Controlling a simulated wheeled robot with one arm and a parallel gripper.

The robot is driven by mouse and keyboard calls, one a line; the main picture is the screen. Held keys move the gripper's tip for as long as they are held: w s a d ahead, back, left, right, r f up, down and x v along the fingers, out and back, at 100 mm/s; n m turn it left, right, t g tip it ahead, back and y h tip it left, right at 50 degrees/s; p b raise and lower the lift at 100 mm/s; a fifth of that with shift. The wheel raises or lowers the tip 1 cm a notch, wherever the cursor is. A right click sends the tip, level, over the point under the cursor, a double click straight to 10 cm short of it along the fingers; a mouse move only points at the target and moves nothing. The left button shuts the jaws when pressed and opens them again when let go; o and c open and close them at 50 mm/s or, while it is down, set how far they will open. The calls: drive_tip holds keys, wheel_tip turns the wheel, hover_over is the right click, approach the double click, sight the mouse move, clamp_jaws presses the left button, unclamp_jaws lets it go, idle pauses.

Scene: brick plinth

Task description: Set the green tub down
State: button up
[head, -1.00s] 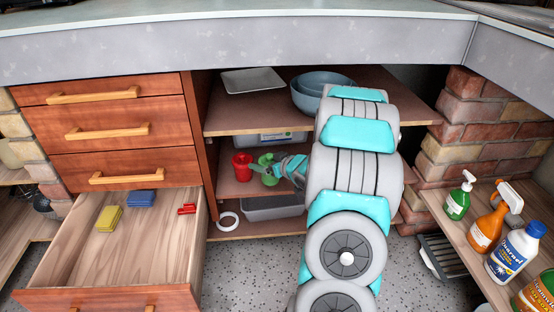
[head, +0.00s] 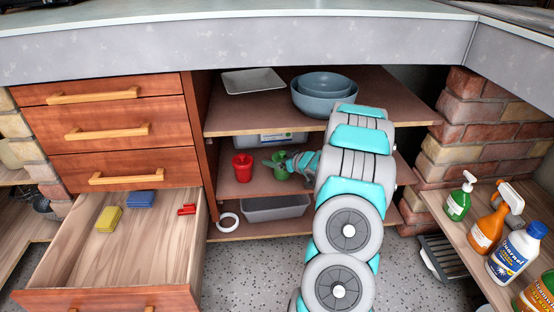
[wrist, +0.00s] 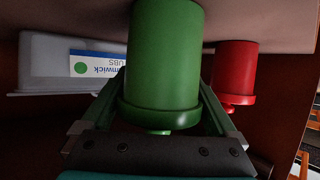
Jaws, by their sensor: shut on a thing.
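The green tub (head: 281,173) is at the middle shelf, to the right of the red tub (head: 243,167). My gripper (head: 277,162) reaches in from the right and is shut on the green tub. The wrist view is upside down and shows the green tub (wrist: 165,60) between my two fingers. Its base end meets or nearly meets the shelf surface (wrist: 275,18); I cannot tell if it bears on it. The tub looks upright. The red tub (wrist: 236,75) stands close beside it, apart from it.
A grey bin with a label (wrist: 65,65) stands behind on the same shelf. The board above (head: 240,118) holds a tray (head: 252,81) and bowls (head: 325,100). Below are a grey bin (head: 275,208) and a white ring (head: 228,221). An open drawer (head: 120,245) juts out at left.

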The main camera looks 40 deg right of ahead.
drive_tip(key=o, duration=1.1)
drive_tip(key=shift+r, duration=0.1)
